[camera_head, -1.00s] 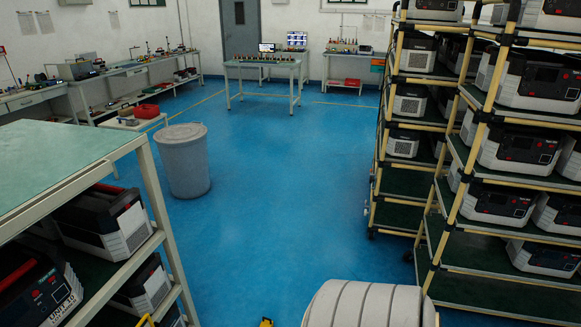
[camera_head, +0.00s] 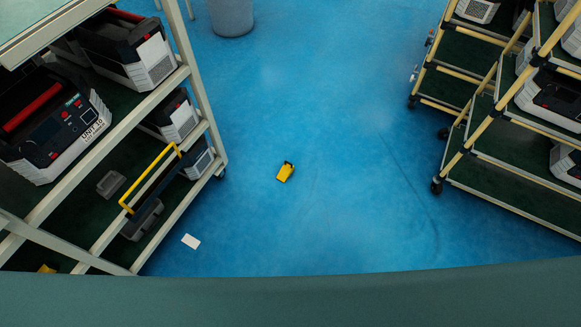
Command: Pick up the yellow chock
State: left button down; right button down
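A small yellow chock (camera_head: 285,172) with a dark part at its top end lies on the blue floor, near the middle of the head view. It stands clear of the racks on both sides. Another small yellow piece (camera_head: 47,268) shows partly at the lower left, at the bottom of the left rack; I cannot tell what it is. Neither of my grippers is in view.
The left rack (camera_head: 206,95) holds several grey-and-black units and a yellow-handled item (camera_head: 150,180). A white card (camera_head: 191,241) lies on the floor beside it. Wheeled racks (camera_head: 520,195) stand right. A grey bin (camera_head: 231,15) is at the top. Floor around the chock is free.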

aim_at(288, 168)
jog(key=i, duration=0.6)
jog(key=i+l+u, duration=0.1)
jog(key=i, duration=0.45)
